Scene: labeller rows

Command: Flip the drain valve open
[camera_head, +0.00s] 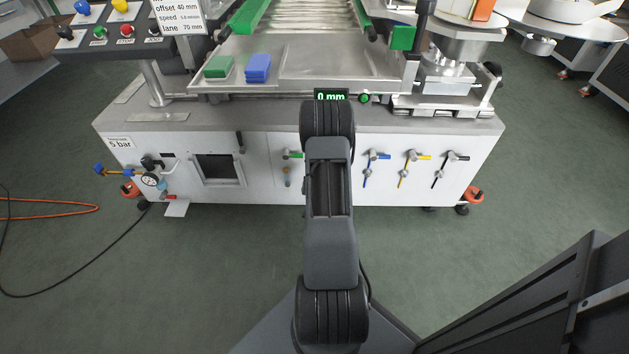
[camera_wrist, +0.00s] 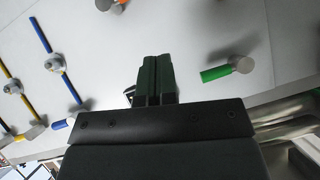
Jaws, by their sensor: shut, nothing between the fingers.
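On the white cabinet front is a row of small valves with coloured levers: a green-handled valve (camera_head: 293,155), a blue-handled valve (camera_head: 377,156), a yellow-handled valve (camera_head: 417,156) and a black-handled valve (camera_head: 456,157). A small red lever (camera_head: 167,197) sits low by the pressure gauge at left. No label shows which is the drain valve. In the wrist view, my gripper (camera_wrist: 156,75) is shut and empty in front of the panel. The green handle (camera_wrist: 216,73) is to its right, the blue handle (camera_wrist: 60,124) to its left, both apart from it. My arm hides the gripper in the head view.
A pressure gauge (camera_head: 150,179) and blue-ended fitting stick out at the cabinet's left. Red casters (camera_head: 471,196) stand at its base. An orange hose (camera_head: 60,212) lies on the floor at left. Green and blue blocks (camera_head: 258,67) rest on the machine top.

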